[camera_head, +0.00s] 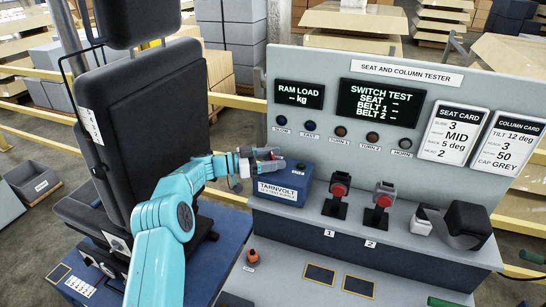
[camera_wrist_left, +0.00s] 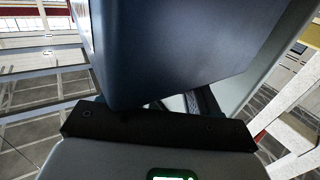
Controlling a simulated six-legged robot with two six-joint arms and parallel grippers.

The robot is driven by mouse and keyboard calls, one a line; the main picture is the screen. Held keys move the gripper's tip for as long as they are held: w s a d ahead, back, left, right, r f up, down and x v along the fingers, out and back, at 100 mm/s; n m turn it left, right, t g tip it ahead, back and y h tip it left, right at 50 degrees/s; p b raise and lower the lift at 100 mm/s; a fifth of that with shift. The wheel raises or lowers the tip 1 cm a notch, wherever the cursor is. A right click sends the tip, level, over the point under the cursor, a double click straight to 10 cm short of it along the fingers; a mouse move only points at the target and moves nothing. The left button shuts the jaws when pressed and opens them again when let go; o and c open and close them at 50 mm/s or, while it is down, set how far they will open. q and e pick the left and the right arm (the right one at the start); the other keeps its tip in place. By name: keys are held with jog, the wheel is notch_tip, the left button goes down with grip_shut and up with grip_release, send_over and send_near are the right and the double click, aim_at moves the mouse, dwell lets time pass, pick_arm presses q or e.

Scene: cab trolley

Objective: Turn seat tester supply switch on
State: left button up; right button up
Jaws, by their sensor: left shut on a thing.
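The seat tester supply is a blue box labelled TARNVOLT (camera_head: 283,190) on the left of the tester bench. My left gripper (camera_head: 270,160) is at the upper left of this box, its fingers over the box's top edge. It is shut on a small part with a bit of red showing, which looks like the supply switch; the fingers hide most of it, and I cannot tell its position. In the left wrist view, the dark blue box (camera_wrist_left: 180,50) fills the upper middle, close to the gripper, and the switch is hidden. My right gripper is not in view.
The tester panel (camera_head: 450,85) stands behind, with lit displays and a row of buttons. Two red-buttoned buckles (camera_head: 340,190) and a black strap reel (camera_head: 465,222) stand to the right. A black seat (camera_head: 140,110) is close on the left. The lower bench surface is mostly clear.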

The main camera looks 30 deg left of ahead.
pick_arm(q)
jog(key=shift+r+m+g+h, duration=0.2)
jog(key=shift+m+g+h, duration=0.1)
jog(key=shift+g, duration=0.1)
dwell(0.3)
jog(key=o, duration=1)
jog(key=shift+c, duration=0.2)
jog(key=b+v, duration=0.2)
jog(key=v, duration=0.5)
jog(key=shift+s+a, duration=0.15)
